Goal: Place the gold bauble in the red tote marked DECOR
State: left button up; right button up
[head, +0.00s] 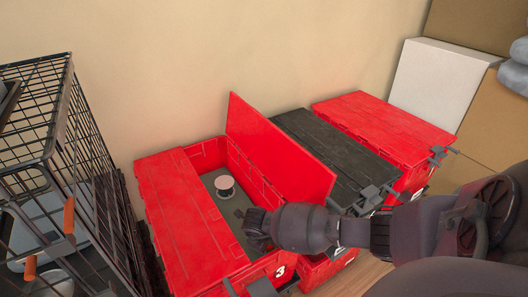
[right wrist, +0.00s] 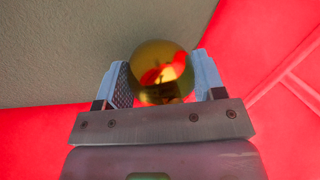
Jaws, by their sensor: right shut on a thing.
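The gold bauble (right wrist: 160,65) is a shiny ball between the two fingers of my right gripper (right wrist: 161,75) in the right wrist view. Red surfaces and a grey-tan surface lie beyond it. In the head view my right gripper (head: 257,229) reaches in from the right over the opening of the front red tote (head: 183,212). The bauble cannot be made out there. This tote has one lid flap raised (head: 275,150) and the other flap lying shut on its left. Its front shows a "3"; I cannot read DECOR on any tote. My left gripper is not in view.
A white-topped spool (head: 224,184) stands inside the open tote. A closed black tote (head: 330,147) and a closed red tote (head: 385,125) stand to its right. A black wire cage (head: 75,160) is at the left. A white box (head: 435,80) and cardboard boxes (head: 500,120) are at the right.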

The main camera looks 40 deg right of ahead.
jog(key=shift+f, duration=0.2)
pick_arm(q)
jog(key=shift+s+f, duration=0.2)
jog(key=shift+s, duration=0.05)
pick_arm(e)
jog(key=o, duration=1)
jog(key=shift+r, duration=0.1)
jog(key=shift+w+r, duration=0.1)
jog(key=shift+r, duration=0.45)
pick_arm(q)
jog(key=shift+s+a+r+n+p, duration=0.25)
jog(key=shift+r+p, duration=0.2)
jog(key=shift+p, duration=0.6)
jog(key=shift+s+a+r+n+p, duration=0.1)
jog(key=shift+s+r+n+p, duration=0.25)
jog(key=shift+p, duration=0.65)
pick_arm(e)
jog(key=shift+v, duration=5.6)
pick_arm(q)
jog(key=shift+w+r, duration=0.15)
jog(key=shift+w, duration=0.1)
